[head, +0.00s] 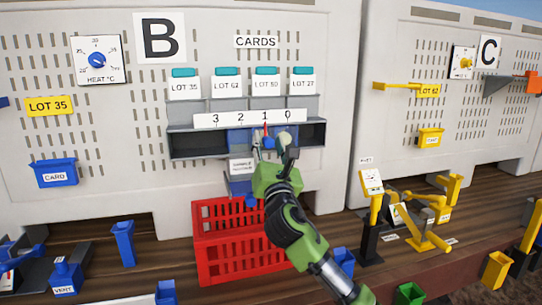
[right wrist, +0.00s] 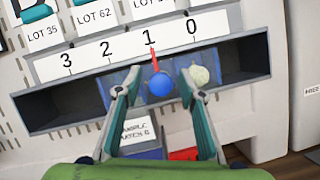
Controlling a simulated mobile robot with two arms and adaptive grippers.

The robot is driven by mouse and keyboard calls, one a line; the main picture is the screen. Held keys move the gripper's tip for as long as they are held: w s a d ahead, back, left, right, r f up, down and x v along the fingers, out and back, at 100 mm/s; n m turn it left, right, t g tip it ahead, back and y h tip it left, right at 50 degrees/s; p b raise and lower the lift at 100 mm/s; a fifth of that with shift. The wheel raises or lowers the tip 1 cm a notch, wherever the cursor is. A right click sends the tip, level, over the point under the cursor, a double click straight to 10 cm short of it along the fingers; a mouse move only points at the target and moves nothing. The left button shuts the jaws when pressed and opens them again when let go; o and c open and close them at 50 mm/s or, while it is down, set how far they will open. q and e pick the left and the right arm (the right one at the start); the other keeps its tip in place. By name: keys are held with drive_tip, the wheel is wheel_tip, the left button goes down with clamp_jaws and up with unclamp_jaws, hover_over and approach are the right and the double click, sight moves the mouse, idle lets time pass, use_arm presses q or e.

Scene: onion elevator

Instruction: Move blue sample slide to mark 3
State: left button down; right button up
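The blue sample slide shows in the right wrist view as a blue panel (right wrist: 121,76) in the dark slot, with a round blue knob (right wrist: 160,85) and a red pointer (right wrist: 153,59). The pointer stands at mark 1 on the white scale (right wrist: 100,57), which reads 3, 2, 1, 0 from left to right. In the head view the scale (head: 238,119) is above the slot. My right gripper (head: 273,148) is in front of the slide. In the right wrist view its fingers (right wrist: 157,93) are apart on both sides of the knob, with visible gaps. My left gripper is not in view.
A pale round object (right wrist: 204,75) is in the slot, right of the knob. A red crate (head: 215,236) stands on the bench below. A labelled blue bin (head: 240,187) is under the slot. Yellow fixtures (head: 425,240) stand to the right. The slot left of the slide looks empty.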

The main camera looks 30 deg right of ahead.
drive_tip(key=v, duration=1.1)
drive_tip(key=shift+s+f, duration=0.1)
